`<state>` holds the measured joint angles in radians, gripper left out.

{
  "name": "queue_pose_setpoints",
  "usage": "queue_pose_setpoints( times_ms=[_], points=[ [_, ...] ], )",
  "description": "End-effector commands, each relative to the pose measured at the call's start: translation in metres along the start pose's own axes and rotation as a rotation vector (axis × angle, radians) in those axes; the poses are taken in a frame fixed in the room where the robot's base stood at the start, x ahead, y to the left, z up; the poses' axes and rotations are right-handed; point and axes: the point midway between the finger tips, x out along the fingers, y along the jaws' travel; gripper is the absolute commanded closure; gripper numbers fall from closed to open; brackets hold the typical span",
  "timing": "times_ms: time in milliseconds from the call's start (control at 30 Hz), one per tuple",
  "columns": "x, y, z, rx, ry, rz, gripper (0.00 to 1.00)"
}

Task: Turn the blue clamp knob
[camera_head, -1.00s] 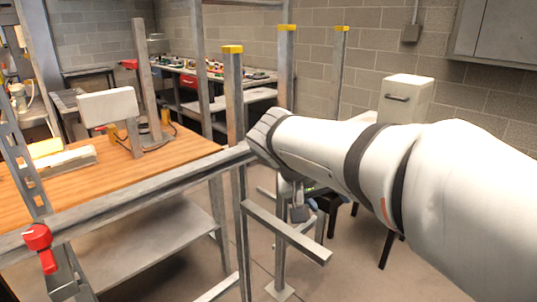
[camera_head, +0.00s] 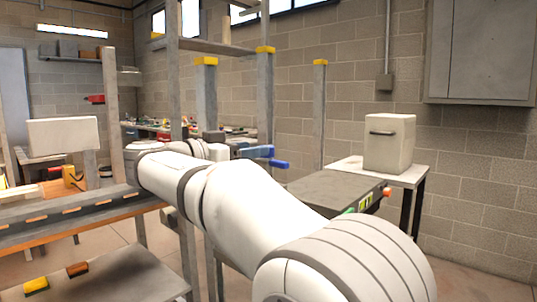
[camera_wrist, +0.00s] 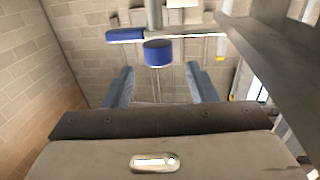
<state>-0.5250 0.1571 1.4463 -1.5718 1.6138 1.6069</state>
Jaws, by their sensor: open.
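In the wrist view, a short blue cylindrical knob (camera_wrist: 157,54) shows ahead, near the middle, under a grey post. A blue bar (camera_wrist: 125,34) lies to its upper left. My gripper (camera_wrist: 160,70) is open, with its two slate-blue fingers apart below the knob and one on either side of its line. Nothing shows between the fingers. In the head view, a bright blue piece (camera_head: 279,164) and a duller blue piece (camera_head: 257,152) show just past my arm's far end. I cannot tell there which belongs to the clamp; my arm partly hides this area.
Grey metal posts (camera_head: 265,95) with yellow caps stand around the clamp area. A wide grey beam (camera_wrist: 265,50) crosses the wrist view at upper right. A dark-topped table (camera_head: 335,192) and a white box (camera_head: 389,145) stand to the right. A low grey shelf (camera_head: 120,275) is at lower left.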

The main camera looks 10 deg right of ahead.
Motion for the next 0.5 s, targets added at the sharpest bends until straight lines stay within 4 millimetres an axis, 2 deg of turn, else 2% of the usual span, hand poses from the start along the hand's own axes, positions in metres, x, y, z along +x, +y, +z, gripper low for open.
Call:
queue_pose_setpoints(
  times_ms=[100, 233, 500],
  points=[
    [0.024, 0.002, 0.002, -0.002, -0.001, 0.009, 0.48],
    [0.043, 0.002, 0.002, -0.002, -0.001, 0.01, 0.48],
    [0.056, 0.003, 0.001, -0.003, -0.002, 0.009, 0.48]
  ],
)
